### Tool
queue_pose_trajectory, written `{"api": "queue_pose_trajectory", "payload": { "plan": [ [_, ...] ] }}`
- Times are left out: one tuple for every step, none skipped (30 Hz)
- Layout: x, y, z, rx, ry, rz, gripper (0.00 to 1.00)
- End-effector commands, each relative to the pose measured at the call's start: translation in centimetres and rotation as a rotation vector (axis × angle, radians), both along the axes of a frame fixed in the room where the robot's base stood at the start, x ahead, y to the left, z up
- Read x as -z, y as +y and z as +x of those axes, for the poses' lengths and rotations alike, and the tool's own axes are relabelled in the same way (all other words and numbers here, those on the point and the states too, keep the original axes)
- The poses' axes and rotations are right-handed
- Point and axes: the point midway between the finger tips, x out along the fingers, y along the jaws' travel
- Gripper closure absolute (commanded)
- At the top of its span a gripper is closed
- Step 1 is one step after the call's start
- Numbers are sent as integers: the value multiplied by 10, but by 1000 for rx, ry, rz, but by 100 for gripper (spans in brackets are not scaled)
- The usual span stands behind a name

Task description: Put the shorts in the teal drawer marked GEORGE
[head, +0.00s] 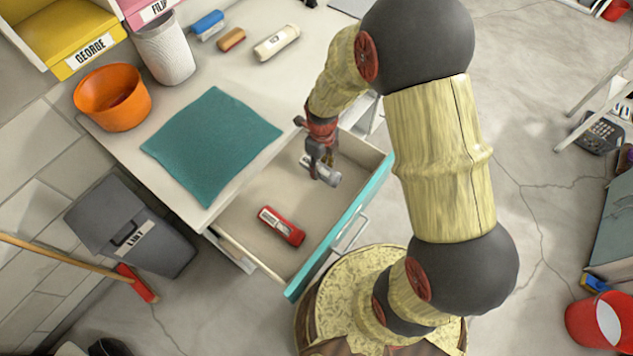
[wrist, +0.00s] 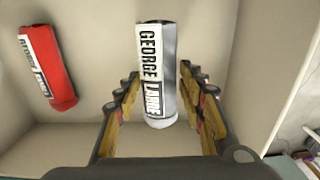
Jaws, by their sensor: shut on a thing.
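The drawer with a teal front (head: 345,225) is pulled open; no name marking on its front is visible from here. My gripper (head: 319,163) is over the drawer's far end, shut on a silver-white cylinder (head: 325,173). In the wrist view this silver cylinder (wrist: 165,62) stands between the fingers, with a label reading GEORGE and what looks like LARGE. I cannot tell whether it touches the drawer floor. A red labelled roll (head: 281,226) lies in the drawer, also left in the wrist view (wrist: 47,68). Nothing clearly looks like unfolded shorts.
A teal cloth (head: 212,146) lies on the counter beside the drawer. A yellow GEORGE bin (head: 62,33), an orange pot (head: 112,97) and a white textured vase (head: 163,52) stand at upper left. A grey LUKY-like labelled bin (head: 133,228) stands on the floor.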

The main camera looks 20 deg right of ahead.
Motion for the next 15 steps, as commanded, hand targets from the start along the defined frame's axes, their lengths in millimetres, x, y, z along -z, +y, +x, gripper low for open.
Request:
{"api": "queue_pose_trajectory", "payload": {
  "plan": [
    [9, 0, 0, 0, -1, 1, 89],
    [11, 0, 1, 0, -1, 0, 89],
    [14, 0, 1, -1, -1, 0, 89],
    [16, 0, 1, -1, -1, 0, 89],
    [18, 0, 0, -1, -1, 1, 89],
    [22, 0, 0, -1, 0, 0, 89],
    [27, 0, 0, -1, 0, 0, 89],
    [32, 0, 0, -1, 0, 0, 89],
    [38, 0, 0, -1, 0, 0, 89],
    [43, 0, 0, -1, 0, 0, 89],
    [49, 0, 0, -1, 1, -1, 89],
    [55, 0, 0, -1, 1, -1, 89],
    [58, 0, 0, -1, 0, 0, 89],
    [61, 0, 0, -1, 0, 0, 89],
    [62, 0, 0, -1, -1, 1, 89]
  ]
}}
